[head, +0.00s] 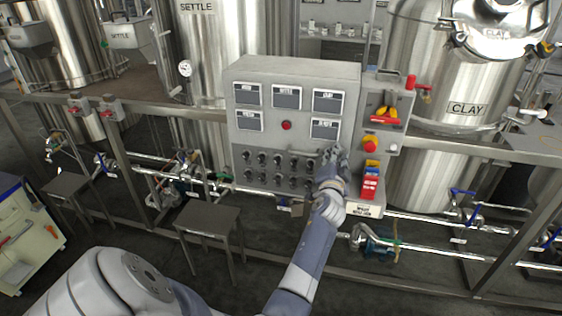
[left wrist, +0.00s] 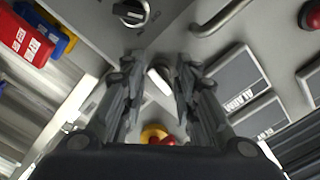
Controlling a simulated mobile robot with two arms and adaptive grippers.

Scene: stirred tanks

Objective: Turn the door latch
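The grey control cabinet (head: 292,112) stands in the middle of the head view. My left gripper (head: 331,153) is at the lower right of its front, in front of the rotary switches. In the left wrist view its two fingers (left wrist: 158,66) are apart. A short pale metal piece (left wrist: 160,80), which looks like the door latch, shows in the gap between them. I see space on both sides of it; contact cannot be told. In the head view the gripper hides this spot. My right gripper is not in view.
A black rotary switch (left wrist: 131,12) and a curved metal handle (left wrist: 222,16) are close to the fingertips. A red emergency button (head: 370,144) and red and blue tags (head: 370,180) are right of the cabinet. Steel tanks (head: 437,105) and pipes surround it.

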